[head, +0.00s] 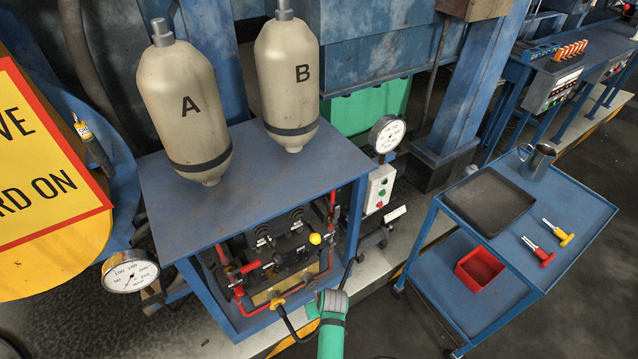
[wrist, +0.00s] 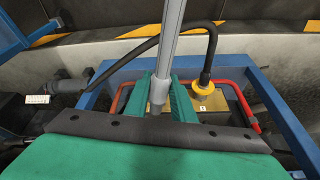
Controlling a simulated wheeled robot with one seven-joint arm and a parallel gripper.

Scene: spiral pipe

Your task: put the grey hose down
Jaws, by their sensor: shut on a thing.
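The grey hose (wrist: 168,45) shows in the wrist view as a pale grey, straight tube with a thicker collar at its near end. My gripper (wrist: 160,92) is shut on it, with one green finger on each side near the collar. The tube runs up out of the top of the view, so its other end is hidden there. In the head view my gripper (head: 324,303) is low in the middle, just in front of the blue bench's lower opening. I cannot clearly make out the held tube there.
A black hose rises from a yellow collar (wrist: 203,88) and passes behind the tube. The blue bench (head: 240,190) carries tanks A (head: 186,115) and B (head: 288,80).

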